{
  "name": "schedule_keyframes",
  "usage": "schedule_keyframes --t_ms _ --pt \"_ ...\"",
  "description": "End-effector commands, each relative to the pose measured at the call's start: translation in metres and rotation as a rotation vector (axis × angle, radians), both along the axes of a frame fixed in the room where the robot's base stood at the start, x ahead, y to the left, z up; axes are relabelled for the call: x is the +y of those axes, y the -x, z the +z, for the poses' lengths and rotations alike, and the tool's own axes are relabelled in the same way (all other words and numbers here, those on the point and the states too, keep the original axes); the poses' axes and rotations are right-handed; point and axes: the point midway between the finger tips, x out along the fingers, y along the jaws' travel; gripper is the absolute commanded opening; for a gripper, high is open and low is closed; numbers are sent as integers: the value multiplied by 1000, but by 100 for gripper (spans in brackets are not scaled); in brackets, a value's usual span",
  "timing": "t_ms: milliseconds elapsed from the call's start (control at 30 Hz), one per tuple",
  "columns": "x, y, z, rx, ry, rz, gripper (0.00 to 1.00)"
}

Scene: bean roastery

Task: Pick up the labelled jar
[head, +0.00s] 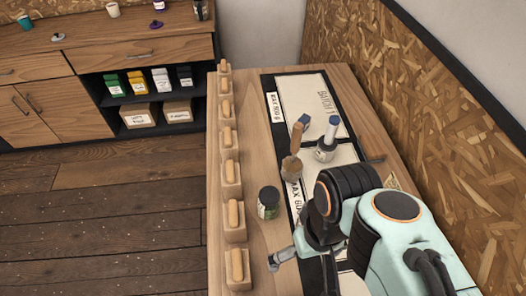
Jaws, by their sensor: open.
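A small dark jar (268,203) with a dark lid and a pale and green label stands upright on the wooden table, left of the dark mat. My gripper (282,257) is nearer the camera than the jar, low over the table. It is open and apart from the jar. One finger shows reaching left; my arm hides much of the rest of the gripper. I cannot read the jar's label.
Several wooden blocks (235,221) line the table's left edge. A brush (292,166) and a blue-topped bottle (326,149) stand beyond the jar. A chipboard wall (430,105) bounds the right side. A cabinet (60,90) stands at the back left.

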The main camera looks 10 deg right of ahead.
Motion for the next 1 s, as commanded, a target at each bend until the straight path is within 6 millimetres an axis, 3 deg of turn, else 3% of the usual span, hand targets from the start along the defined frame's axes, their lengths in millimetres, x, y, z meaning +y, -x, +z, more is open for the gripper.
schedule_keyframes --t_ms 300,400,467,567,733,800,900,1000 --pt "0 -1 0 -3 0 -4 97" --pt "1 -13 0 -67 -6 -27 97" --pt "1 -30 3 -148 -13 -55 97" --pt "-1 -71 11 -335 -23 -122 97" --pt "-5 -151 3 -561 -29 -216 97" --pt "-4 -179 -12 -613 -24 -229 97" --pt "0 -205 -43 -631 -8 -226 97" --pt "6 -211 -82 -586 13 -199 97"
